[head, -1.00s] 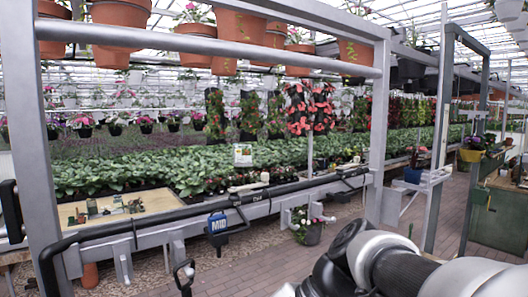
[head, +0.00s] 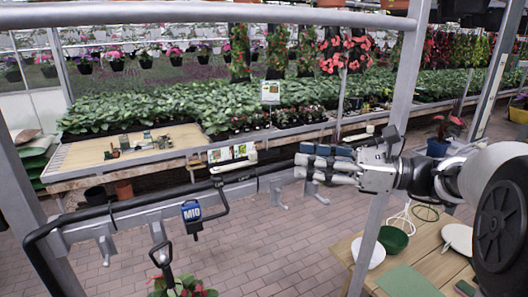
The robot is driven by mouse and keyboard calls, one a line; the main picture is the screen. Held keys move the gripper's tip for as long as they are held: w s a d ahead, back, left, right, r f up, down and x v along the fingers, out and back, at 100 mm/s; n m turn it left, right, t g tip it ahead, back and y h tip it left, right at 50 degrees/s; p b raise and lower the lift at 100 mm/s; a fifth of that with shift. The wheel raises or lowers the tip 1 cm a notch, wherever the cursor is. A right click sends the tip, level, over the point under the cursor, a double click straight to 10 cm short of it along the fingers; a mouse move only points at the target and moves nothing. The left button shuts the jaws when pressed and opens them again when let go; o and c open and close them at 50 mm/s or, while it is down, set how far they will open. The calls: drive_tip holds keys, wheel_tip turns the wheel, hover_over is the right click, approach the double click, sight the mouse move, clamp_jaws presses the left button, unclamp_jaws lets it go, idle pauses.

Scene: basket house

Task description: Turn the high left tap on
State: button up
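In the head view, a black pipe (head: 130,207) runs along a grey metal rail. A cream-coloured, handle-like piece (head: 234,164) sits on it left of my gripper. A blue box marked MID (head: 192,211) hangs lower on a black bent pipe. No label shows me which piece is the high left tap. My gripper (head: 303,163) points left, with its pale fingers in front of the rail, right of the cream piece and apart from it in the picture. Its finger gap is not clear, and contact with the rail cannot be judged.
A grey upright post (head: 385,140) stands by my gripper, and a grey bar (head: 200,12) crosses above. A wooden table (head: 345,246) with a green bowl (head: 392,239) is at lower right. A planted bed (head: 170,105) lies behind. Brick floor (head: 260,245) is open below the rail.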

sight(255, 152)
drive_tip(key=x, duration=1)
drive_tip(key=shift+p, duration=0.4)
drive_tip(key=shift+w+a, duration=0.1)
clamp_jaws()
drive_tip(key=shift+r, duration=0.1)
